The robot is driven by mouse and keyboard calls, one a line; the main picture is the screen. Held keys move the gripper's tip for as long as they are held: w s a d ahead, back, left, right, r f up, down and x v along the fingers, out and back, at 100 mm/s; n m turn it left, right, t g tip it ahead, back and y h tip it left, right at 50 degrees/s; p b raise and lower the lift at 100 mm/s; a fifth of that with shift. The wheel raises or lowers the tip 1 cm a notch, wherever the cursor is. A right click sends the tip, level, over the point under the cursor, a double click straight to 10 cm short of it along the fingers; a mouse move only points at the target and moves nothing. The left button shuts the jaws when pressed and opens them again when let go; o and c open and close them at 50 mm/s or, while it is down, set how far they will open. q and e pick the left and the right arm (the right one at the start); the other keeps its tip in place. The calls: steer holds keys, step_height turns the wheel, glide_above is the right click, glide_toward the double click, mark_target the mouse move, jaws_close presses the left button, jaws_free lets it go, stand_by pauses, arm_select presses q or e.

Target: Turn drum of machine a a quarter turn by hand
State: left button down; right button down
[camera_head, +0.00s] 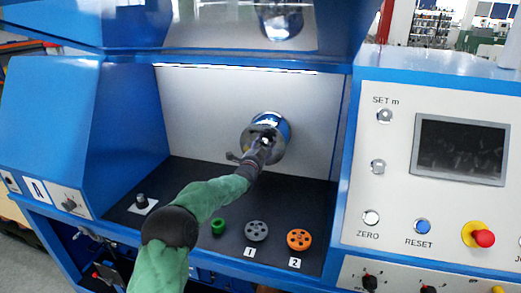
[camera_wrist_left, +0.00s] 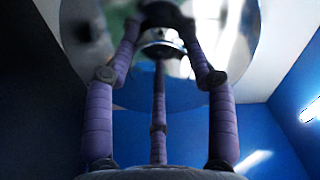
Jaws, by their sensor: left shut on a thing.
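The drum (camera_head: 281,129) of the machine is a shiny metal cylinder on the white back wall of the blue machine. My left gripper (camera_head: 262,146) reaches up to its front and is shut on a part at its middle. In the left wrist view the gripper's purple fingers (camera_wrist_left: 160,22) close in around the centre of the round metal drum face (camera_wrist_left: 225,60). The fingers hide most of the held part. My right gripper is not in view.
A green part (camera_head: 218,227), a grey pulley (camera_head: 256,231) and an orange pulley (camera_head: 299,239) sit on the dark shelf below the drum. A black knob (camera_head: 141,200) stands at left. A control panel (camera_head: 395,220) with screen and buttons is at right. The raised blue hood (camera_head: 215,30) hangs above.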

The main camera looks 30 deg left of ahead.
arm_select(q)
steer(key=m, duration=0.1)
steer(key=r+m, duration=0.1)
steer(key=shift+r+m, duration=0.25)
steer(key=shift+m, duration=0.15)
steer(key=shift+d+f+m, duration=0.1)
steer(key=shift+f+m, duration=0.1)
steer(key=shift+m, duration=1.7)
steer(key=shift+f+p, duration=0.1)
steer(key=shift+p, duration=0.2)
steer(key=shift+c, duration=2.2)
jaws_free()
steer(key=shift+w+d+f, duration=0.25)
steer(key=shift+f, duration=0.2)
steer(key=shift+s, duration=0.2)
